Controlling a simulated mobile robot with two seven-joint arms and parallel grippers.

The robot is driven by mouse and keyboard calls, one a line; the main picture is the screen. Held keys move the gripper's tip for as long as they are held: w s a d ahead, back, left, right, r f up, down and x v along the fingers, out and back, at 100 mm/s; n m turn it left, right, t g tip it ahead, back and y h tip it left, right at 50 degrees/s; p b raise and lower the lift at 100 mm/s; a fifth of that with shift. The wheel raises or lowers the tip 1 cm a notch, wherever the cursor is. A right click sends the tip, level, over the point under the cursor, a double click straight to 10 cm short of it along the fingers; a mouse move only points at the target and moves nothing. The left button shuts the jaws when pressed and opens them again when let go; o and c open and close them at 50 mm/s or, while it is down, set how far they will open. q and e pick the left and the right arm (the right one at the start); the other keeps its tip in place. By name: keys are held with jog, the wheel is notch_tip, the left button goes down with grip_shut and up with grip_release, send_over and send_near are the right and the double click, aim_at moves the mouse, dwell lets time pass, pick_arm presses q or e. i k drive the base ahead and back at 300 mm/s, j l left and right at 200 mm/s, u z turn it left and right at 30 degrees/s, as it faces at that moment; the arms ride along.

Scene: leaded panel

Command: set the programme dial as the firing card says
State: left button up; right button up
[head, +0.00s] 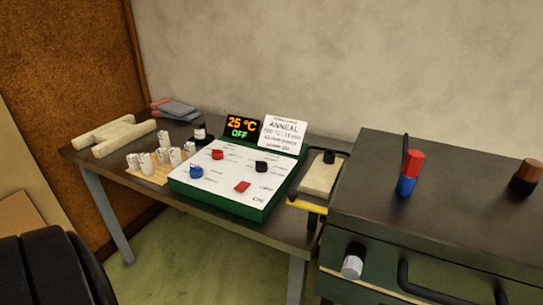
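A green control box (228,212) with a white sloped panel stands on the dark table. On its panel are a blue knob (196,172), a red knob (217,154), a black knob (261,167) and a red rocker-like switch (242,187). The printed labels are too small to read, so I cannot tell which knob is the programme dial or where it points. The white firing card (283,134) at the back of the box reads ANNEAL, with smaller blurred lines. The display (242,126) beside it shows 25 °C and OFF. Neither gripper is in view.
Several pale cylinders (163,155) stand on a wooden board left of the box. A dark cabinet (455,190) with knobs and a handle stands at right.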

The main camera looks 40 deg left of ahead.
aim_at(195, 172)
jog(key=u, duration=1.55)
